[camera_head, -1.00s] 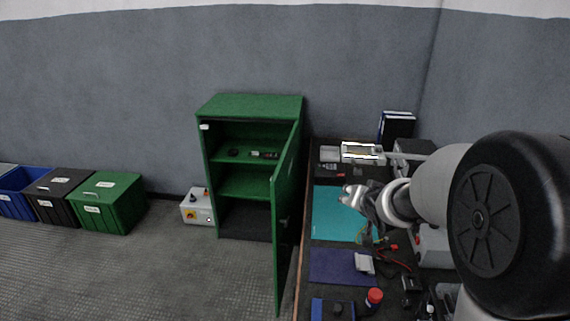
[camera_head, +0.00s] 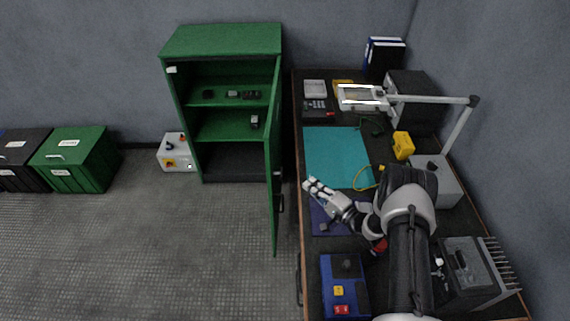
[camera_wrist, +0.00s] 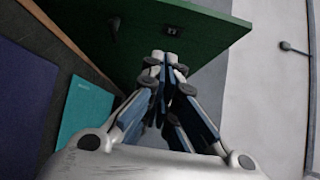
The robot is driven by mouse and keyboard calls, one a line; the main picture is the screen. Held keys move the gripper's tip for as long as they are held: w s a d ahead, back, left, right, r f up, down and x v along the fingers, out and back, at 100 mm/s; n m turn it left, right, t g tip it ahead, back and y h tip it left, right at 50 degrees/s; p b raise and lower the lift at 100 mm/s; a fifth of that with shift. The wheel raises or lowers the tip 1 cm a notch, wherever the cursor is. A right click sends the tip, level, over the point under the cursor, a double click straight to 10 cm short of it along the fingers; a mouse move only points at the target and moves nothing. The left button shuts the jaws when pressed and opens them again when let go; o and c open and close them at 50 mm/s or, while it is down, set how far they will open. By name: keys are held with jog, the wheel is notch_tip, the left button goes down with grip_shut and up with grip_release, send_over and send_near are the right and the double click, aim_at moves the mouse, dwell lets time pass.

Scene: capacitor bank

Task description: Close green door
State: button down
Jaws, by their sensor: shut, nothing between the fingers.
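The green cabinet (camera_head: 222,40) stands against the back wall with its front open. Its green door (camera_head: 276,170) is hinged on the right and swung out towards me, seen nearly edge-on beside the workbench. A dark handle (camera_head: 281,203) shows on the door's bench-facing side. My gripper (camera_head: 311,184) is shut and empty over the bench's left edge, to the right of the door, pointing at it. In the wrist view the green door (camera_wrist: 215,35) fills the upper middle, beyond my shut fingertips (camera_wrist: 165,62). I cannot tell whether they touch it.
The workbench holds a teal mat (camera_head: 336,155), a blue box (camera_head: 345,285) and several instruments. Small devices lie on the cabinet shelves. A grey control box (camera_head: 176,158) stands left of the cabinet. The floor (camera_head: 180,245) in front of the cabinet is clear.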

jog(key=s+a+b+x, duration=0.2)
jog(key=b+x, duration=0.1)
jog(key=x, duration=0.9)
jog(key=shift+w+a, duration=0.2)
jog(key=shift+a, duration=0.15)
